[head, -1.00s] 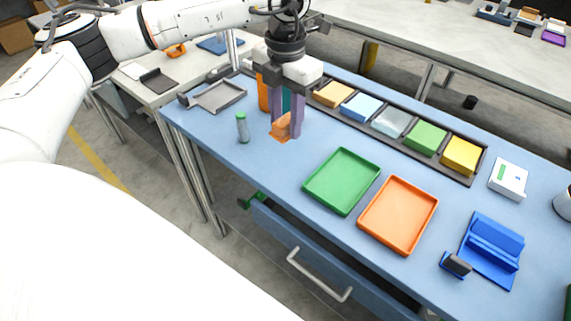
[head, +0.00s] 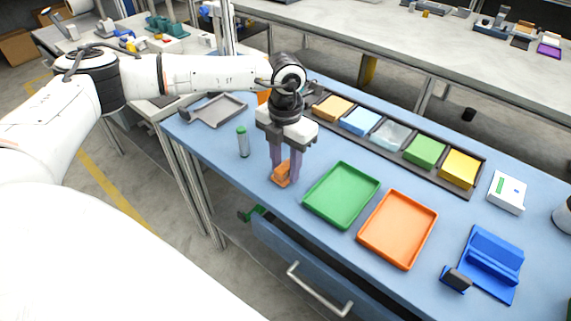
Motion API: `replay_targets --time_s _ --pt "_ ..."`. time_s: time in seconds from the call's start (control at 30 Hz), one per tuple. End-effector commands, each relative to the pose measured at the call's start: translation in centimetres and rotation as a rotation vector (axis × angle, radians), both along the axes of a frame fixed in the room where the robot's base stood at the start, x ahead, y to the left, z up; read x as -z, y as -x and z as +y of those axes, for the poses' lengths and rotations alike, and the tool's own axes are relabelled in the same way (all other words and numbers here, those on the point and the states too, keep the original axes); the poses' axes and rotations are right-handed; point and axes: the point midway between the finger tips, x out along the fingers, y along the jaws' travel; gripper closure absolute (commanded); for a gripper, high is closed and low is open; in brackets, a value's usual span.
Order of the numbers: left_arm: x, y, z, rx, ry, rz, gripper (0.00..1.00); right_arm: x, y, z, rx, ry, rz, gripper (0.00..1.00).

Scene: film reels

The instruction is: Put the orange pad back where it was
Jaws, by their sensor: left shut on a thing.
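My left gripper (head: 284,172) points down over the near part of the blue table, left of the green tray (head: 312,208). It is shut on a small orange piece, which I take as the orange pad (head: 281,175). The pad shows low between the fingers, at or just above the table top; I cannot tell whether it touches. The fingers hide part of it. My right gripper is not in view.
An orange tray (head: 432,232) lies right of the green one. A dark rack (head: 466,188) with several coloured blocks runs along the back. A green-capped vial (head: 243,143) stands left of my gripper. A blue stand (head: 490,262) is at the right.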

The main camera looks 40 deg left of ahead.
Motion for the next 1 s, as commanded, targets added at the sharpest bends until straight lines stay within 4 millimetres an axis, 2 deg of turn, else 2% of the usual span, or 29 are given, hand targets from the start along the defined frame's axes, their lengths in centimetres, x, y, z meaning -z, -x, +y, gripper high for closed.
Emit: replay_targets --time_s 0.13,0.17,0.23,0.27,0.5,0.67,0.77,1.0 --pt "0.4 0.0 0.0 0.0 0.0 0.001 0.84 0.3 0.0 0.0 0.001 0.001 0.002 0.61" --pt "0.2 0.0 0.0 0.0 0.0 0.0 0.61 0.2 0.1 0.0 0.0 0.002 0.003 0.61" --pt "0.2 0.0 0.0 0.0 0.0 0.0 0.49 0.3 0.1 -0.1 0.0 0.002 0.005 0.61" --pt "0.2 0.0 0.0 0.0 0.0 0.0 0.48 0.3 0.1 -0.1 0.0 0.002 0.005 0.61" --pt "0.1 0.0 0.0 0.0 0.0 0.0 0.48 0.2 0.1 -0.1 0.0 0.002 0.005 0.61" --pt "-0.7 0.0 0.0 0.0 0.001 -0.001 0.48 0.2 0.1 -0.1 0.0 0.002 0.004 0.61" --pt "-2.3 -0.1 0.0 0.0 0.002 -0.003 0.48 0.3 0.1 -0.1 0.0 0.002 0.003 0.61" --pt "-7.6 -0.1 0.0 0.001 0.001 -0.005 0.48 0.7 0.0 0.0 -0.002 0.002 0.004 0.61"
